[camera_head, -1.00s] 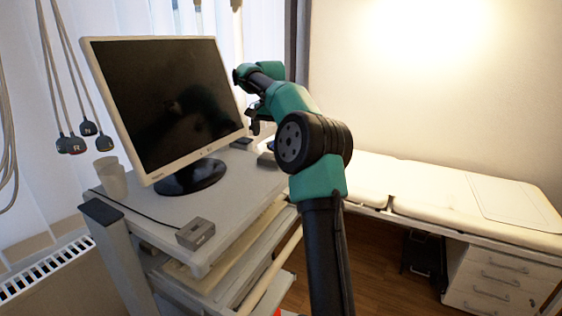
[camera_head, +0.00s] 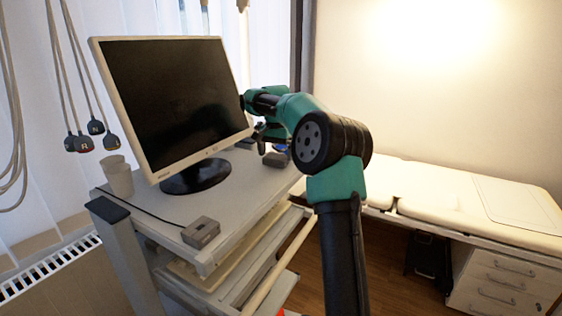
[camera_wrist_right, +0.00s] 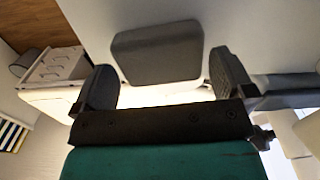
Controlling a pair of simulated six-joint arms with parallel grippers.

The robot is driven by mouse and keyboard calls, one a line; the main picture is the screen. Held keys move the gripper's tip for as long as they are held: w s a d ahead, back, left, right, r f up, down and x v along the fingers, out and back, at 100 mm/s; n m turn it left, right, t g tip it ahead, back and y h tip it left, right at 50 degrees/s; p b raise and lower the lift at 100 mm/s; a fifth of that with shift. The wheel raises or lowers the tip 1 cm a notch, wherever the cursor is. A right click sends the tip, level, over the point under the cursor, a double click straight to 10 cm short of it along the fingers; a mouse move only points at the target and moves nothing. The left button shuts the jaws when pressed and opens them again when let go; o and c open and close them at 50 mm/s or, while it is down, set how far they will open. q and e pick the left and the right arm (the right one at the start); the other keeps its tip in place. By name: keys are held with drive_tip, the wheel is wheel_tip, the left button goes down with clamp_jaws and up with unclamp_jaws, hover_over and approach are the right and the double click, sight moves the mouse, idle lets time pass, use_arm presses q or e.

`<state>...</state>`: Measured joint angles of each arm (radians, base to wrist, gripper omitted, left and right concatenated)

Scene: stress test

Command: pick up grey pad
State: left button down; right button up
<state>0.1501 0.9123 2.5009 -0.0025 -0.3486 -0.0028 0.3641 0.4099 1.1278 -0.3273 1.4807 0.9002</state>
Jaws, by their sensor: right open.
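The grey pad (camera_wrist_right: 157,54) is a dark grey rounded block, seen in the right wrist view just ahead of and between my two black fingers. In the head view a small grey block (camera_head: 276,160), which looks like the same pad, lies near the right edge of the trolley top. My right gripper (camera_wrist_right: 162,76) is open, one finger to each side of the pad's outline, with gaps showing. In the head view my right gripper (camera_head: 262,140) is partly hidden by its own arm, above and beside the pad. My left gripper is not in view.
A monitor (camera_head: 175,100) stands on the trolley (camera_head: 222,193), left of my right arm. A grey box (camera_head: 201,232) with a cable sits at the trolley's front edge. A cup (camera_head: 118,177) stands at the left. A padded couch (camera_head: 450,190) is at the right.

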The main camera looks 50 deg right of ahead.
drive_tip(key=shift+f, duration=1.05)
drive_tip(key=c, duration=0.7)
drive_tip(key=shift+r, duration=0.1)
drive_tip(key=shift+r, duration=1.75)
drive_tip(key=s+a, duration=0.3)
drive_tip(key=a, duration=0.1)
drive_tip(key=s+a+r, duration=0.1)
drive_tip(key=s+a, duration=0.6)
drive_tip(key=a, duration=0.1)
drive_tip(key=shift+s+r, duration=0.15)
drive_tip(key=shift+s, duration=0.1)
